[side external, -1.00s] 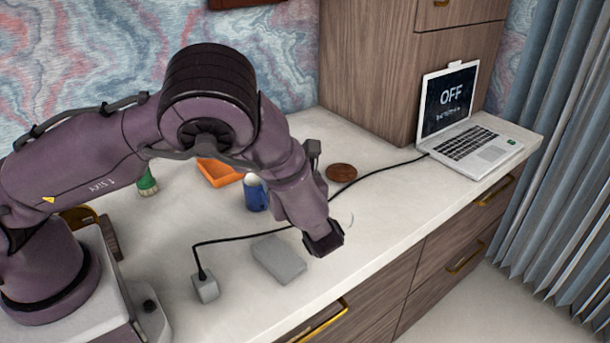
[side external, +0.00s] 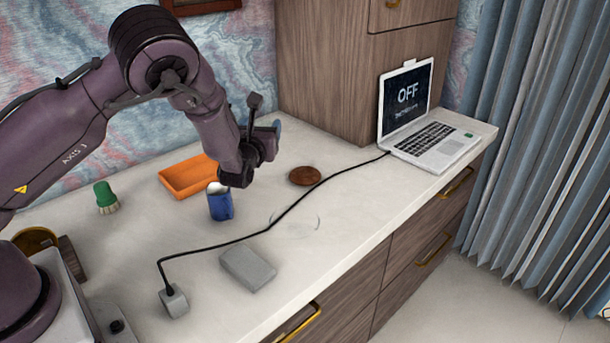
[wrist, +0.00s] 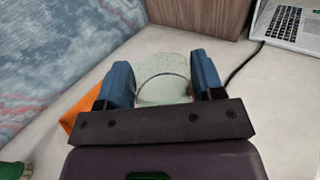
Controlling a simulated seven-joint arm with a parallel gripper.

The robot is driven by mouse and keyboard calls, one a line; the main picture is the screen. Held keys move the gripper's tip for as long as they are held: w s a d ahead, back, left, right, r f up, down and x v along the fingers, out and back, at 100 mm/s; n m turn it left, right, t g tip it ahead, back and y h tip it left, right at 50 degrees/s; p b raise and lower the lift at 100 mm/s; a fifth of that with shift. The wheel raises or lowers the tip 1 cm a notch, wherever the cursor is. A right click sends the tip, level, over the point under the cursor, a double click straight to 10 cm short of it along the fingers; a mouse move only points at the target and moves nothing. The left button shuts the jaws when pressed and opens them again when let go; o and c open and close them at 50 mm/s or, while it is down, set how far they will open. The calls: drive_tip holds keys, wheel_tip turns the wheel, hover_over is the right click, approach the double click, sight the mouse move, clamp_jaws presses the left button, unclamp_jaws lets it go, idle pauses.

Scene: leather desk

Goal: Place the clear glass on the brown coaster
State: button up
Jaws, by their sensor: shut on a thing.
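My gripper (wrist: 163,82) has blue fingers, shut on the clear glass (wrist: 163,92), which sits between them in the wrist view. In the side view my gripper (side external: 268,138) is raised over the back of the desk, and the glass is hard to make out there. The brown coaster (side external: 305,176) is a round disc lying flat on the desk, to the right of and lower in the picture than my gripper. I cannot make out the coaster in the wrist view.
A black cable (side external: 290,208) runs past the coaster to the laptop (side external: 430,125).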

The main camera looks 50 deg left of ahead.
drive_tip(key=shift+w+d+f+m+t+h, duration=0.4)
drive_tip(key=shift+w+d+m+h, duration=0.1)
drive_tip(key=shift+w+h, duration=0.15)
drive_tip(key=w+a+f, duration=0.2)
drive_tip(key=w+f, duration=0.2)
drive_tip(key=w, duration=0.4)
hover_over(305, 175)
drive_tip(key=shift+f, duration=4.4)
drive_tip(key=shift+f, duration=0.15)
drive_tip(key=o, duration=1)
